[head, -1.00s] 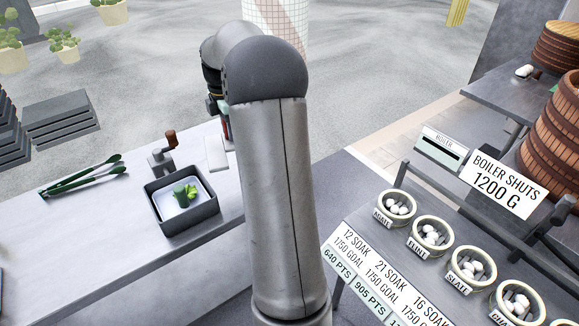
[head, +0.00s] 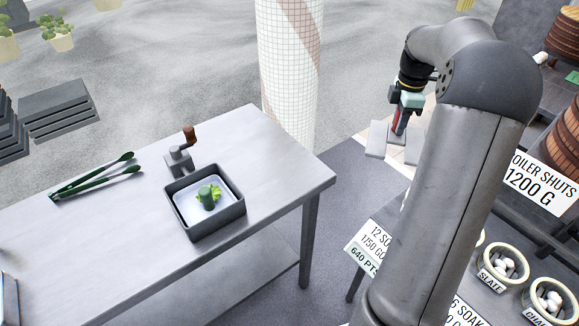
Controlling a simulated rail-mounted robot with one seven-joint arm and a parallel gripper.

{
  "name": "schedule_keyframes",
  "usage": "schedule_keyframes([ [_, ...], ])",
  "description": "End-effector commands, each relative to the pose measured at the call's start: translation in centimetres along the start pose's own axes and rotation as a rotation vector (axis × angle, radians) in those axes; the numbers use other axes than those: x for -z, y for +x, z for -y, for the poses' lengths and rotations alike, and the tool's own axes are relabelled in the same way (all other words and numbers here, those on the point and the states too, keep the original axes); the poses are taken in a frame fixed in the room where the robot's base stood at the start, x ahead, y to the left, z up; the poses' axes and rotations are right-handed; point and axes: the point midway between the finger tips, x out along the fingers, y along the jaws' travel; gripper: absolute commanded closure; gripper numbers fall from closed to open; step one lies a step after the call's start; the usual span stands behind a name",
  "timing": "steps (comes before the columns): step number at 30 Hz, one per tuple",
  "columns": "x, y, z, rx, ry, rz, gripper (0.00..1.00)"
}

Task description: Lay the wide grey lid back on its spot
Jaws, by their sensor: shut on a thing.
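My gripper (head: 400,128) hangs at the upper right of the head view, beyond the right end of the steel table. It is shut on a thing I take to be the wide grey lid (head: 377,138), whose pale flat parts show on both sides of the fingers. The lid is in the air, roughly level, over the gap between table and counter. The grip itself is small and partly unclear. I cannot tell which place is the lid's spot.
The steel table (head: 250,135) carries green tongs (head: 95,183), a cranked device (head: 180,158) and a dark box (head: 205,230) holding a tray with greens. My arm hides much of the counter with labelled bowls (head: 503,265). A tiled pillar (head: 290,70) stands behind the table.

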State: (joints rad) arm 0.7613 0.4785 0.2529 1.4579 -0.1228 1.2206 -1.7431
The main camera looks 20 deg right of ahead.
Motion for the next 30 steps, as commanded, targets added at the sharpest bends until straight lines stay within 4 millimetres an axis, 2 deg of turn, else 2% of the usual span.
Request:
schedule_keyframes([
  [15,0.0,0.0,0.0,0.000,0.000,0.000,1.00],
  [19,1.4,0.1,-0.6,0.001,-0.004,-0.003,1.00],
  [23,5.3,0.8,-1.9,0.003,-0.010,-0.009,1.00],
  [30,16.6,3.1,-3.9,0.007,-0.013,-0.012,1.00],
])
